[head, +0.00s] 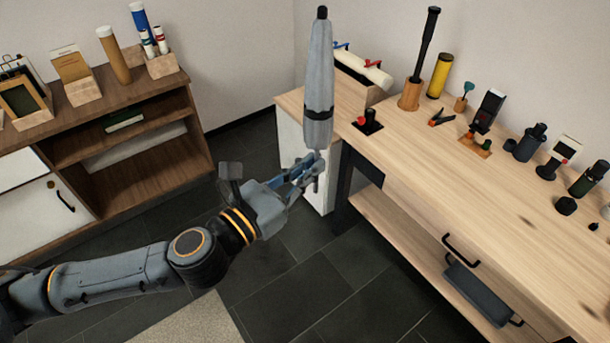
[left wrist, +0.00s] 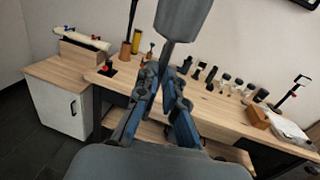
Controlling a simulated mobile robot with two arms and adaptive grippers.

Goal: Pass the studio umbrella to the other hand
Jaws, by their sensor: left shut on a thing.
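The studio umbrella (head: 319,85) is grey, folded and upright, with a dark band and a black tip at the top. My left gripper (head: 312,165) is shut on its lower end and holds it in the air in front of the table's left end. In the left wrist view the umbrella (left wrist: 185,18) rises from between the fingers (left wrist: 158,95) and runs out of the top of the picture. The part inside the fingers is hidden. My right gripper is in neither view.
The wooden table (head: 440,165) carries a cup with a black rod (head: 411,95), a yellow cylinder (head: 440,75) and several small dark items along its back. A shelf unit (head: 120,140) with tubes stands at the left. The floor (head: 310,270) between them is open.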

